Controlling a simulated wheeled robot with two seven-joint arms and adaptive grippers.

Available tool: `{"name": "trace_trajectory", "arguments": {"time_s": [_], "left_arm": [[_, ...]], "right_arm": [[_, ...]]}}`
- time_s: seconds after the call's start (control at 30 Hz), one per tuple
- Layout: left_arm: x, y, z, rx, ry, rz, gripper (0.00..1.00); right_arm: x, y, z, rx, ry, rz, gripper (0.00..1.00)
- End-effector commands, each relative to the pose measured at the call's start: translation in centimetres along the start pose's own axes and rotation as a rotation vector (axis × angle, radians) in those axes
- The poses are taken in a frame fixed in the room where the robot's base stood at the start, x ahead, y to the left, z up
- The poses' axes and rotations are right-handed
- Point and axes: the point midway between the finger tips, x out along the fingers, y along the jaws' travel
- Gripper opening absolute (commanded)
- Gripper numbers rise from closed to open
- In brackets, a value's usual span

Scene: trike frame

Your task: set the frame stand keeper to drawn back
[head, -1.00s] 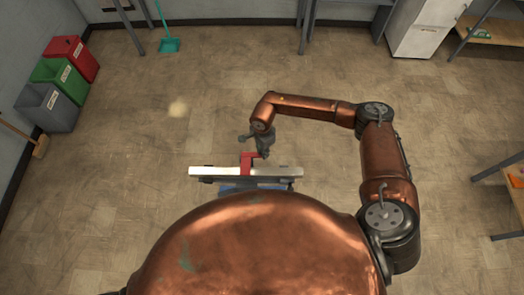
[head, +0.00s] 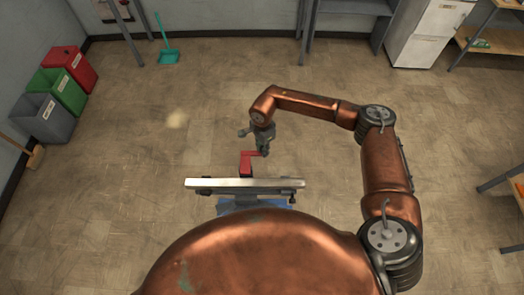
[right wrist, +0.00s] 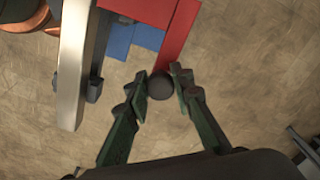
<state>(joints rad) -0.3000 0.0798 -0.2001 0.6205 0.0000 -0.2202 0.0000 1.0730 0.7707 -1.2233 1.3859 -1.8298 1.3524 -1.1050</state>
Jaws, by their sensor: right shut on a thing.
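The red keeper (head: 247,162) is a bent red piece standing out beyond the far side of the pale metal bar (head: 245,183) on the stand. In the right wrist view it is a red arm (right wrist: 173,35) with a dark round knob (right wrist: 160,87) at its end. My right gripper (head: 264,150) is at this end of the keeper. In the right wrist view its fingertips (right wrist: 160,77) are closed around the knob, one on each side. Blue parts of the stand (right wrist: 135,40) show beside the red arm. My left gripper is not in view.
My copper body hides the near side of the stand. The floor beyond the bar is clear. Bins (head: 55,95) stand at the left wall, a teal dustpan (head: 168,56) at the back, and a white cabinet (head: 430,30) at the back right.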

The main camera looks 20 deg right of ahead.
Motion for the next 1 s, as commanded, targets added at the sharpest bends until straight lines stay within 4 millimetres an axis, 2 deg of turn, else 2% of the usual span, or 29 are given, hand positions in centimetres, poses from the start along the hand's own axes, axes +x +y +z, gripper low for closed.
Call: {"name": "trace_trajectory", "arguments": {"time_s": [0.07, 0.1, 0.33, 0.7, 0.87, 1.0], "left_arm": [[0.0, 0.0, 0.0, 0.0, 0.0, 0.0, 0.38], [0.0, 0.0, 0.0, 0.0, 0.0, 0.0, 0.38], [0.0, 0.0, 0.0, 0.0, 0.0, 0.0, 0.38], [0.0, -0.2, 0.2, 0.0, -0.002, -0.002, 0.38], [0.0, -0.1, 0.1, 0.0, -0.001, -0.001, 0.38], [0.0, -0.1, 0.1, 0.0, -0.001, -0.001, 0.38]], "right_arm": [[-0.2, -0.4, -0.4, 0.005, 0.005, -0.01, 0.0], [-0.2, -0.4, -0.4, 0.006, 0.005, -0.01, 0.23], [-0.2, -0.3, -0.3, 0.004, 0.004, -0.007, 0.39], [-0.7, -0.2, -0.3, 0.003, 0.004, -0.006, 0.4], [-3.1, -0.3, -0.3, 0.003, 0.004, -0.008, 0.4], [-6.2, -0.3, -0.3, 0.002, 0.005, -0.009, 0.4]]}}
